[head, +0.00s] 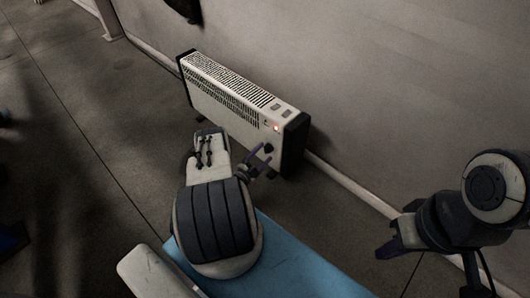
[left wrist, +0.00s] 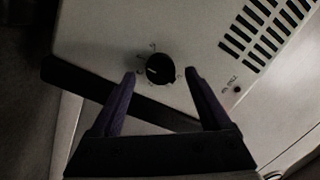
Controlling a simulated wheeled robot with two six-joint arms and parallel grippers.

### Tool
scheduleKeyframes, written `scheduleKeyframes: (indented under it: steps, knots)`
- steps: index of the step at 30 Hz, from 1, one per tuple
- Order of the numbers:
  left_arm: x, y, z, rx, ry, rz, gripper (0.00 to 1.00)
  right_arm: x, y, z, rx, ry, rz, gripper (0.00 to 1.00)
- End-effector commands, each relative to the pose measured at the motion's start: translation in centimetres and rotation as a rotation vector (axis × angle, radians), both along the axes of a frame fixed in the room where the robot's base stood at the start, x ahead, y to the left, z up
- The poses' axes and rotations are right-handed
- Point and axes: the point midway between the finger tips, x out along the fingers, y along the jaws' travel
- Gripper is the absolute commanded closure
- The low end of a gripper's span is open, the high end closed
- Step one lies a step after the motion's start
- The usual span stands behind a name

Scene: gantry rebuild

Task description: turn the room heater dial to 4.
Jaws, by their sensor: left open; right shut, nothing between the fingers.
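The room heater (head: 225,99) is a cream panel with black ends, standing on the floor along the wall. Its black dial (head: 268,148) is on the front face near the right end. In the left wrist view the dial (left wrist: 160,69) is round with a pale pointer line and marks around it, too small to read. My left gripper (head: 261,165) is open in front of the dial; in the left wrist view its fingertips (left wrist: 161,73) are on either side of the dial, apparently not touching it. My right gripper (head: 385,237) is shut and empty, far to the right of the heater.
A blue surface (head: 295,255) lies below my left arm. The wall (head: 400,90) rises behind the heater, with a pale skirting pipe (head: 352,187) along its foot. Open floor (head: 100,110) lies to the left.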

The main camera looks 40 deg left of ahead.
Motion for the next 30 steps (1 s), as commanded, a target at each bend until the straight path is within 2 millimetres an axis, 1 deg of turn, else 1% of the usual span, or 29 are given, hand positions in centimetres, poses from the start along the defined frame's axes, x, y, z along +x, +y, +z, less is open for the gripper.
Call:
scheduleKeyframes:
  steps: [1, 9, 13, 18, 30]
  knots:
    - [-1.1, 0.0, 0.3, -0.004, 0.002, 0.006, 0.2, 0.0, 0.0, 0.7, 0.0, 0.0, 0.0, 1.0]
    - [-6.5, -0.2, 0.2, -0.003, 0.002, 0.007, 0.2, 0.0, 0.0, 2.3, 0.0, 0.0, 0.0, 1.0]
    - [-8.1, -0.2, 0.1, -0.001, 0.002, 0.005, 0.2, 0.0, 0.0, 2.6, 0.0, 0.0, 0.0, 1.0]
    - [-9.0, -0.4, 0.0, -0.001, 0.001, 0.002, 0.2, 0.0, 0.0, 2.8, 0.0, 0.0, 0.0, 1.0]
    - [-9.0, -0.4, 0.0, 0.0, 0.001, -0.001, 0.2, 0.0, 0.0, 2.7, 0.0, 0.0, 0.0, 1.0]
